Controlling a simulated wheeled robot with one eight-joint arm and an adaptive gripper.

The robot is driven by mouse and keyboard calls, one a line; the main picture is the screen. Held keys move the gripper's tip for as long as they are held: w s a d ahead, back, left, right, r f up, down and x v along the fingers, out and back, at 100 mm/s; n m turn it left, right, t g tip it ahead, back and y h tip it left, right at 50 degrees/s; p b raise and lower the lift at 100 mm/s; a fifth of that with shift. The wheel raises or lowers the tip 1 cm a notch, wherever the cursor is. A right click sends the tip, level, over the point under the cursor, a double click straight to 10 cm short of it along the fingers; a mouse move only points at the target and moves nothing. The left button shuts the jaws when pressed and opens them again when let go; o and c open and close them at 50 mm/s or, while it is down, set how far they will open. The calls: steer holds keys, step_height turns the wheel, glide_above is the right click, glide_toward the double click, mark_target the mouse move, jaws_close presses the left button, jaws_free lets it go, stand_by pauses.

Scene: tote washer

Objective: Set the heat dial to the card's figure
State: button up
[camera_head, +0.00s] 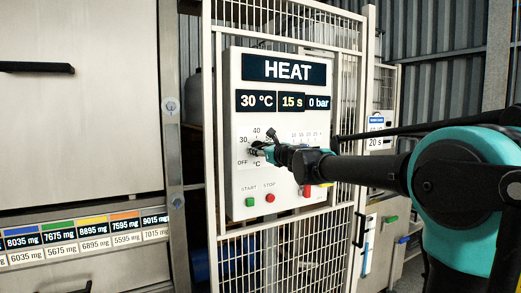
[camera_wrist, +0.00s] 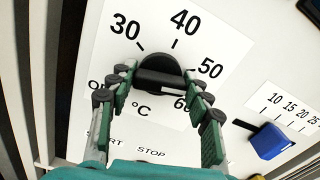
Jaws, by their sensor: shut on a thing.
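The heat dial (camera_head: 253,148) is a black round knob on the white HEAT panel (camera_head: 240,190). My gripper (camera_head: 263,150) is shut on the dial's raised grip, one finger on each side, in the wrist view (camera_wrist: 161,80). The display (camera_head: 257,101) reads 30 °C, 15 s and 0 bar.
A blue knob (camera_wrist: 271,140) with a scale from 10 up is right of the dial. Green START (camera_head: 250,201) and red STOP (camera_head: 270,198) buttons sit below. Wire mesh fencing (camera_head: 285,250) surrounds the panel. A row of coloured mg labels (camera_head: 90,222) is at left.

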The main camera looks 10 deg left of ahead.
steer(key=m, duration=0.4)
steer(key=shift+f+m, duration=0.1)
steer(key=shift+m, duration=2.1)
steer(key=o, duration=1.2)
steer(key=shift+d, duration=0.1)
steer(key=v, duration=1.2)
